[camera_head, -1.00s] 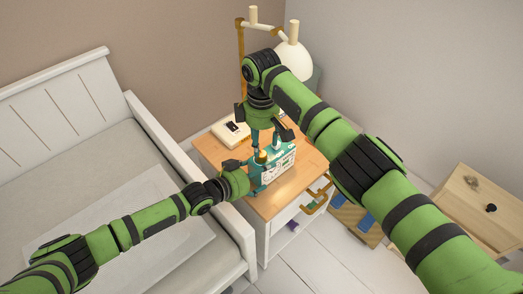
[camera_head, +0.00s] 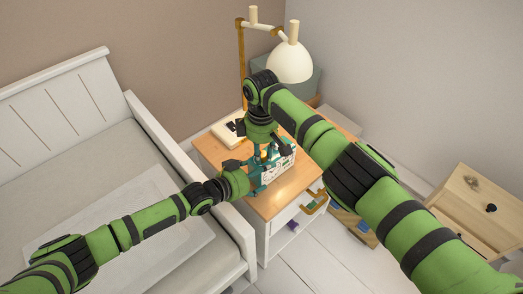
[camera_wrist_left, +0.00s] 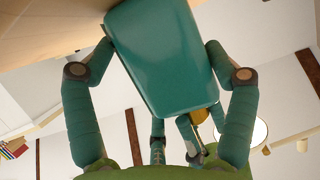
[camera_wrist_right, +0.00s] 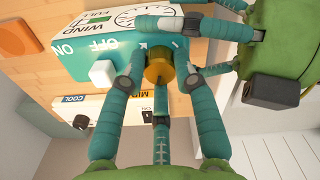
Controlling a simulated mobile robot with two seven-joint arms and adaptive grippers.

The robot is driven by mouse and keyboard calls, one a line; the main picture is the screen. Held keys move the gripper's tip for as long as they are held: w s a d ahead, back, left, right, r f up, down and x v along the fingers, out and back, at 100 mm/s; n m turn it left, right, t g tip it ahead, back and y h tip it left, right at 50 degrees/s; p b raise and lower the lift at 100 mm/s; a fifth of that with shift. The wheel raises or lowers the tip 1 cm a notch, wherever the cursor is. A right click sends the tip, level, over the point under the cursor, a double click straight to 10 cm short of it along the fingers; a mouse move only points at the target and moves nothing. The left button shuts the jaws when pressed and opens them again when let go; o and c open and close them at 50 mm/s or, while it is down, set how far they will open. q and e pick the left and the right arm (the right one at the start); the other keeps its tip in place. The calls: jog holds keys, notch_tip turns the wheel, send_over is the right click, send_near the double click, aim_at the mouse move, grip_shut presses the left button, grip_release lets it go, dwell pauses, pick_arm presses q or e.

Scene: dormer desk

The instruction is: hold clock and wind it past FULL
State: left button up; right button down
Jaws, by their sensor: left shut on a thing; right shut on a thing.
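The clock (camera_head: 279,168) is a teal box with a white front, standing on the nightstand. My left gripper (camera_head: 256,174) is shut on the clock, with fingers on both sides of its teal body (camera_wrist_left: 160,55) in the left wrist view. The right wrist view shows the clock's teal top (camera_wrist_right: 112,58), marked ON and OFF, and a white face with a dial reading WIND and FULL. My right gripper (camera_wrist_right: 160,72) comes from above and is shut on the brass winding knob (camera_wrist_right: 159,66). The dial's pointer is too unclear to read.
The wooden nightstand top (camera_head: 292,200) has bare room at its front. A white box with a COOL marking (camera_wrist_right: 68,107) sits behind the clock. A cream lamp (camera_head: 290,62) stands at the back. A bed (camera_head: 190,170) borders the left; a wooden drawer unit (camera_head: 478,205) is at right.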

jog(key=shift+m, duration=0.3)
jog(key=m, duration=0.4)
jog(key=shift+s, duration=0.1)
jog(key=shift+m, duration=2.2)
jog(key=c, duration=0.9)
grip_release()
jog(key=shift+c, duration=0.2)
